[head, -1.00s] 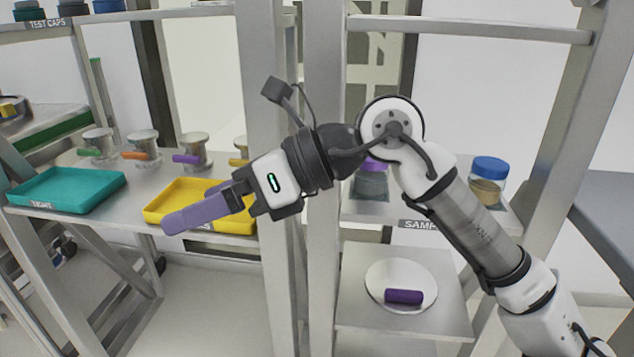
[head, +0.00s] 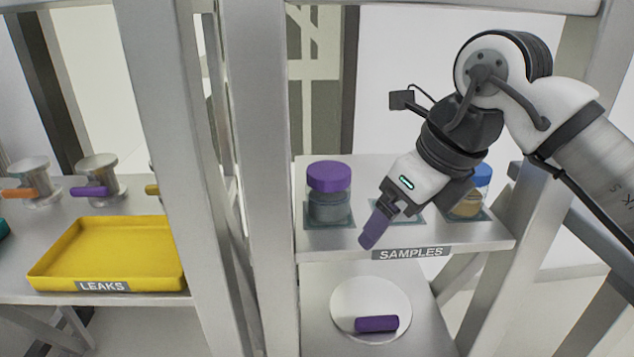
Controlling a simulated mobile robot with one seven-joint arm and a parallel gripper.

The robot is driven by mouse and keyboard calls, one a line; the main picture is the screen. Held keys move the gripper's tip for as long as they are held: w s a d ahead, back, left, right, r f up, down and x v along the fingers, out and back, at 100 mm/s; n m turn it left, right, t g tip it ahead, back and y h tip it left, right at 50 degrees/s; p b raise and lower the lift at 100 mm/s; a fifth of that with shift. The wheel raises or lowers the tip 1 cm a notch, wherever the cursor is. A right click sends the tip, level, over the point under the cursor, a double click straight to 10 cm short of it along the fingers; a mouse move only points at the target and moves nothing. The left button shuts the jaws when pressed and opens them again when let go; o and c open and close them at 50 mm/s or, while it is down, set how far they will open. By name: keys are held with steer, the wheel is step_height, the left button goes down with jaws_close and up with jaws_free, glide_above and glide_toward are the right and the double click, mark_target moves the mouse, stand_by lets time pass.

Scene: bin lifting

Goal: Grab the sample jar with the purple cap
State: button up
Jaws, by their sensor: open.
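The sample jar with the purple cap (head: 329,192) stands upright on a dark square mat at the left end of the samples shelf (head: 345,240). Its clear body shows grey contents. My gripper (head: 370,238) is open, with purple fingers pointing down and left. In the picture it is right of the jar, its fingertips over the shelf's front edge, apart from the jar. Seen from the side, the fingers overlap, so the gap between them is hidden.
A blue-capped jar (head: 466,204) with tan contents stands at the shelf's right, partly behind my gripper. A grey upright post (head: 262,180) borders the shelf's left. Below, a white plate (head: 350,300) holds a purple cylinder (head: 377,324). A yellow tray (head: 110,250) sits far left.

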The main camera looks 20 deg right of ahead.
mark_target(339, 175)
steer(key=w+a, duration=0.1)
steer(key=w, duration=0.1)
steer(key=w+a+p, duration=0.1)
steer(key=w, duration=0.2)
steer(key=w+a, duration=0.1)
steer(key=w, duration=0.2)
steer(key=shift+a+r, duration=0.1)
steer(key=shift+a, duration=0.05)
steer(key=shift+w+a+r+p, duration=0.1)
steer(key=shift+w+a+p, duration=0.2)
steer(key=shift+w, duration=0.25)
steer(key=shift+w+a+p, duration=0.15)
steer(key=shift+w+a, duration=0.1)
steer(key=shift+w, duration=0.3)
steer(key=shift+w+a+f, duration=0.25)
steer(key=shift+w+f, duration=0.45)
steer(key=shift+f, duration=0.3)
steer(key=shift+w+f, duration=0.2)
steer(key=shift+f, duration=0.35)
steer(key=c, duration=1.3)
steer(key=shift+r, duration=0.1)
